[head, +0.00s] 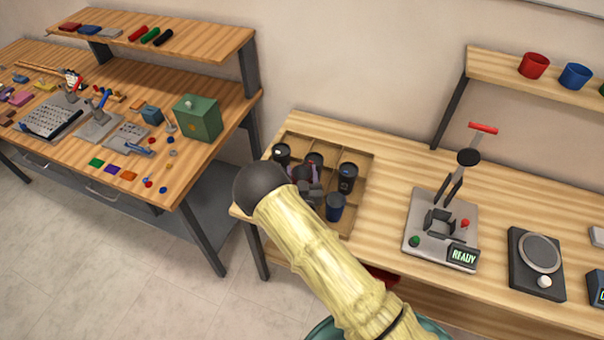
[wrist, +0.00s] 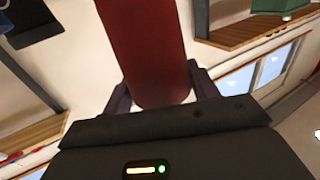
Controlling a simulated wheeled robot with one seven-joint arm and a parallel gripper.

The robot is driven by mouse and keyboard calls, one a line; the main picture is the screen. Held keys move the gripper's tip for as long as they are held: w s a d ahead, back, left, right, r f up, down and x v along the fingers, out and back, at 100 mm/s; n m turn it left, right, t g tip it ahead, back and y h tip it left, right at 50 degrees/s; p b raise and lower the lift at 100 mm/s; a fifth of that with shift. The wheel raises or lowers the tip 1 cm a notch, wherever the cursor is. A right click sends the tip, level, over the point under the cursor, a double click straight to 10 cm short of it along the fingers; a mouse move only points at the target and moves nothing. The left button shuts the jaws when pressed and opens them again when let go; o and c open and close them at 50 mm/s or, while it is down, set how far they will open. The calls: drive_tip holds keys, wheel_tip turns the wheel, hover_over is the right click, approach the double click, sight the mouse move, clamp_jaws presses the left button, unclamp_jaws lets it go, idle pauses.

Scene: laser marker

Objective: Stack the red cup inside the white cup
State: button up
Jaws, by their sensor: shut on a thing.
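A dark red cup-like cylinder (wrist: 150,50) stands between the two fingers of my gripper (wrist: 163,92) in the wrist view, and the gripper is shut on it. In the head view my gripper (head: 310,190) is over the wooden divided tray (head: 366,172), partly hidden behind my arm; the held red thing is hard to make out there. Another red cup (head: 534,65) stands on the right wall shelf. I see no white cup in either view.
A press machine (head: 440,225) and a round-plated scale-like device (head: 540,255) stand to the right. A blue cup (head: 576,76) is on the shelf.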

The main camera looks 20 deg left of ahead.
drive_tip(key=shift+f+b, duration=1.65)
drive_tip(key=shift+f, duration=0.1)
drive_tip(key=o, duration=1.1)
wheel_tip(320, 180, up, 8)
drive_tip(key=p, duration=0.4)
drive_tip(key=shift+p, duration=0.3)
idle(0.4)
